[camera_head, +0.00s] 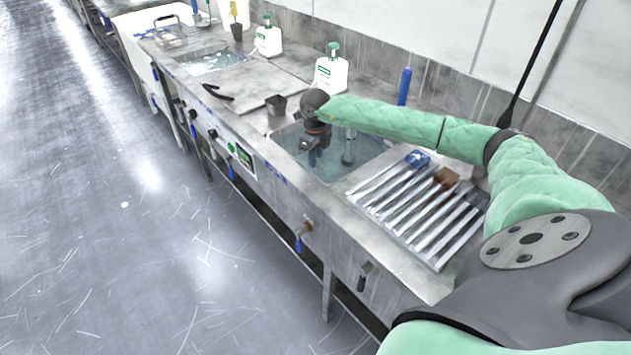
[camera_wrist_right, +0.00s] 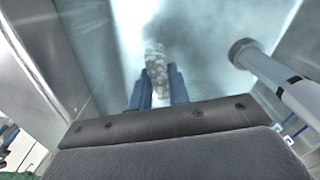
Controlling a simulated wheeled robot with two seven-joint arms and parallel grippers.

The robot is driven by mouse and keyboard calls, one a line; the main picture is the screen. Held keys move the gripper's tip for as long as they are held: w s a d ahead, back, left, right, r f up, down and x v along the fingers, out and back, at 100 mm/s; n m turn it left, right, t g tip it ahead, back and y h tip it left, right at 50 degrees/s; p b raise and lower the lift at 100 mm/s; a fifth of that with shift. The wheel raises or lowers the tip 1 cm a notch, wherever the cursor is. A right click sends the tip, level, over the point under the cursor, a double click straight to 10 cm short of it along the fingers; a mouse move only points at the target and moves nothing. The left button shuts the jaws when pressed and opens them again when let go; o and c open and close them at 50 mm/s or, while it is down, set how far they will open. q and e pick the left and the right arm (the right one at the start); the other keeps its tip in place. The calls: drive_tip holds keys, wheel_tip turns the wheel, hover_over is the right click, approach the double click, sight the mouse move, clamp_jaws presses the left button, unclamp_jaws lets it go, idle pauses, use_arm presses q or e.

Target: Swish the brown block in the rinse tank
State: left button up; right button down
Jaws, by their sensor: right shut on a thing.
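My right gripper (camera_head: 312,145) reaches down into the rinse tank (camera_head: 378,143), which holds clear water. In the right wrist view its two blue fingers (camera_wrist_right: 157,88) are shut on a grey-white speckled block (camera_wrist_right: 156,62). That block looks pale, not brown, and its far end fades into haze. A brown block (camera_head: 446,176) sits on the ribbed metal rack (camera_head: 415,212) to the right of the tank, away from my gripper. My left gripper is not in view.
A grey upright pipe (camera_head: 348,150) stands in the tank, right of my gripper; it also shows in the wrist view (camera_wrist_right: 275,80). A blue block (camera_head: 418,157) lies on the rack. A dark cup (camera_head: 276,105) and white bottles (camera_head: 331,74) stand beyond the tank.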

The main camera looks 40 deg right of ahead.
drive_tip(key=shift+f, duration=0.1)
drive_tip(key=shift+f+b, duration=0.8)
drive_tip(key=shift+f, duration=0.2)
drive_tip(key=shift+r, duration=0.15)
drive_tip(key=shift+r, duration=0.35)
wheel_tip(320, 180, up, 13)
drive_tip(key=p, duration=0.5)
drive_tip(key=shift+r, duration=0.15)
idle(1.4)
